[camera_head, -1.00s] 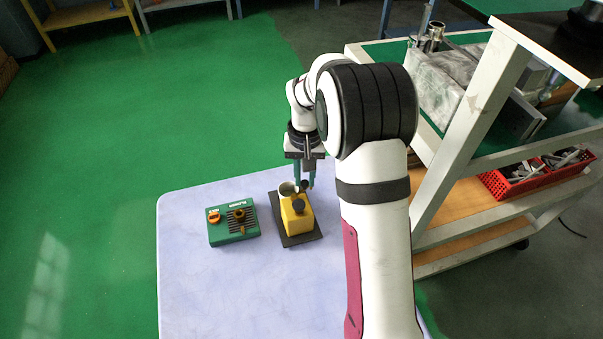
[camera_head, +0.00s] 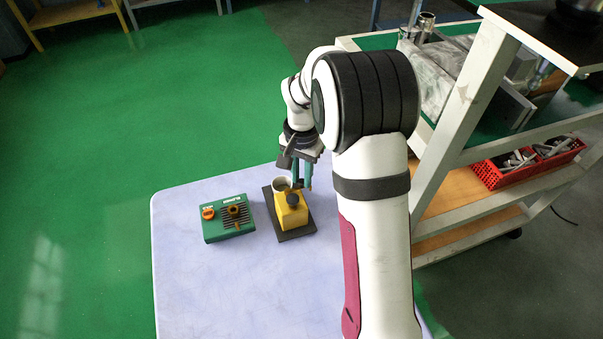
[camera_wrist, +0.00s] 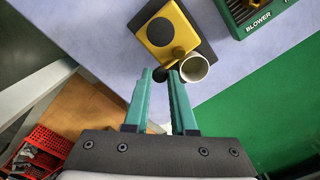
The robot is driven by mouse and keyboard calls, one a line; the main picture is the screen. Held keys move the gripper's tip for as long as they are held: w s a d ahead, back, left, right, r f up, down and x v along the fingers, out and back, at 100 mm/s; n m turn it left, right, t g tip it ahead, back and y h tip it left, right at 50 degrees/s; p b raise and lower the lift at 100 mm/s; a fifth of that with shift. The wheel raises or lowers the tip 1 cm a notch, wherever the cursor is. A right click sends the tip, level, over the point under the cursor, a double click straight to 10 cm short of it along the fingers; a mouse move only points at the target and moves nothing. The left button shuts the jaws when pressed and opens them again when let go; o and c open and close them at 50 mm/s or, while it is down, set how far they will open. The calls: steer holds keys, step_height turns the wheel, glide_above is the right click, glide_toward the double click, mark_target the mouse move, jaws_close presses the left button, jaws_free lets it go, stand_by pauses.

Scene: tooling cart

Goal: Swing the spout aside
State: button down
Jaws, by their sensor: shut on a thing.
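A yellow block (camera_head: 290,214) with a black knob on top (camera_head: 292,199) stands on a dark base plate (camera_head: 300,233) on the pale table. It also shows in the wrist view (camera_wrist: 170,38). A round open cup (camera_wrist: 194,68) is beside the block. A small yellow spout part (camera_wrist: 178,52) sticks out from the block near the cup. My gripper (camera_head: 304,184) is at the block's far side. In the wrist view, its teal fingers (camera_wrist: 160,74) are closed around a small dark knob, apparently the spout's handle; the fingers partly hide it.
A green box marked BLOWER (camera_head: 228,218), with an orange knob, stands left of the block. A cart (camera_head: 440,220) with red bins (camera_head: 505,168) and metal parts stands to the right. The table's front left (camera_head: 210,290) is clear.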

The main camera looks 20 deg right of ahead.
mark_target(302, 181)
steer(key=c, duration=0.7)
jaws_free()
steer(key=shift+c, duration=0.2)
step_height(302, 181, up, 16)
steer(key=shift+f, duration=0.1)
steer(key=s+a+f+n, duration=0.1)
steer(key=s+a, duration=0.2)
steer(key=s, duration=0.6)
steer(key=s+a+f+n+y, duration=0.1)
steer(key=s+a+f, duration=0.1)
steer(key=s, duration=0.8)
steer(key=s+a+f+n, duration=0.1)
steer(key=s+a, duration=0.3)
steer(key=s, duration=0.5)
steer(key=shift+s+f+n+y, duration=0.3)
steer(key=shift+s+f+y, duration=0.1)
steer(key=shift+f, duration=0.15)
